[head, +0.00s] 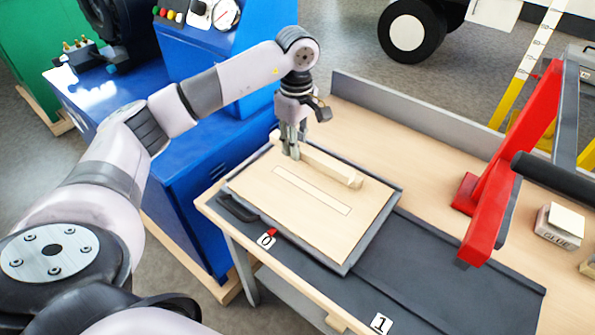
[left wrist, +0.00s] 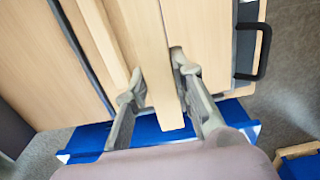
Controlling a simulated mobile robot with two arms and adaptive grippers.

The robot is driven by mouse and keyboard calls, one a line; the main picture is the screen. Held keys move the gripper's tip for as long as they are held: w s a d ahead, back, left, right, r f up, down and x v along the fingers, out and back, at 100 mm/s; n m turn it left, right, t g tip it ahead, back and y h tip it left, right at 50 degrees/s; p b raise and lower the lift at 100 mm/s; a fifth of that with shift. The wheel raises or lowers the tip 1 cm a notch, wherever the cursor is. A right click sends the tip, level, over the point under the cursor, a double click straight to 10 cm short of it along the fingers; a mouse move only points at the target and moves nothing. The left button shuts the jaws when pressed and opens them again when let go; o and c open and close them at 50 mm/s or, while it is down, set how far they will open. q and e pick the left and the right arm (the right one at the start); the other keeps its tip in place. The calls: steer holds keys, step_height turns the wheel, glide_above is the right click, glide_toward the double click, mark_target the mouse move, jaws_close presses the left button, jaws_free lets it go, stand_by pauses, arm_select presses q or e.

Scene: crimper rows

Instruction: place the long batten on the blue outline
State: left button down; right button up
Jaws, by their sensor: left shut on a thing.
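The long batten (head: 330,168) is a pale wooden bar at the back part of a wood-faced board in the head view. My left gripper (head: 291,153) points down and is shut on the batten near its left end. In the left wrist view the batten (left wrist: 158,65) runs between the two fingers (left wrist: 160,78), its end showing past them. A thin rectangular outline (head: 312,190) lies empty on the board, in front of the batten and roughly parallel to it. Its colour does not read as blue. Whether the batten touches the board is unclear. My right gripper is not in view.
The board has a dark rim (head: 373,232) and a black handle (head: 237,208). A red press frame (head: 500,190) stands to the right on the bench, with a small box (head: 559,226) beyond it. A grey ledge (head: 420,118) edges the back. A blue cabinet (head: 190,190) stands left.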

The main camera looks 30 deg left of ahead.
arm_select(q)
glide_above(296, 181)
step_height(296, 181, down, 6)
steer(key=shift+f+p, duration=0.1)
steer(key=shift+p, duration=0.3)
step_height(296, 181, down, 3)
steer(key=shift+f+p, duration=0.1)
steer(key=shift+p, duration=0.3)
steer(key=shift+f, duration=0.3)
steer(key=shift+f, duration=0.1)
steer(key=c, duration=1.4)
jaws_free()
steer(key=shift+o, duration=0.2)
step_height(296, 181, up, 12)
steer(key=shift+w+r+b, duration=0.1)
steer(key=shift+r+b, duration=0.05)
steer(key=shift+b, duration=0.95)
